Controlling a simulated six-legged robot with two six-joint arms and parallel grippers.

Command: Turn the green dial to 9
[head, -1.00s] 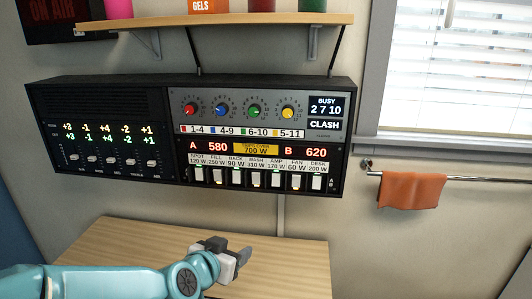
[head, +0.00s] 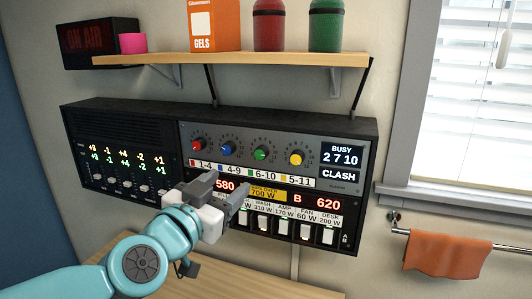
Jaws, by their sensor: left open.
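The green dial (head: 261,153) is on the upper right part of the black wall panel (head: 367,170), between the blue dial (head: 227,149) and the yellow dial (head: 296,157). A ring of small marks surrounds it; the number it points to is too small to read. The label strip below reads 6-10 for green. The display (head: 342,162) reads BUSY 2 7 10 and CLASH. My left gripper (head: 226,188) is open and empty, below and left of the green dial, in front of the lower panel. It hides part of the A readout and some switches. My right gripper is not in view.
The red dial (head: 197,145) is left of the blue one. A wooden shelf (head: 240,60) above the panel holds a box, bottles and a pink object. A wooden table (head: 215,280) is below. An orange towel (head: 445,256) hangs at right. The space before the dials is clear.

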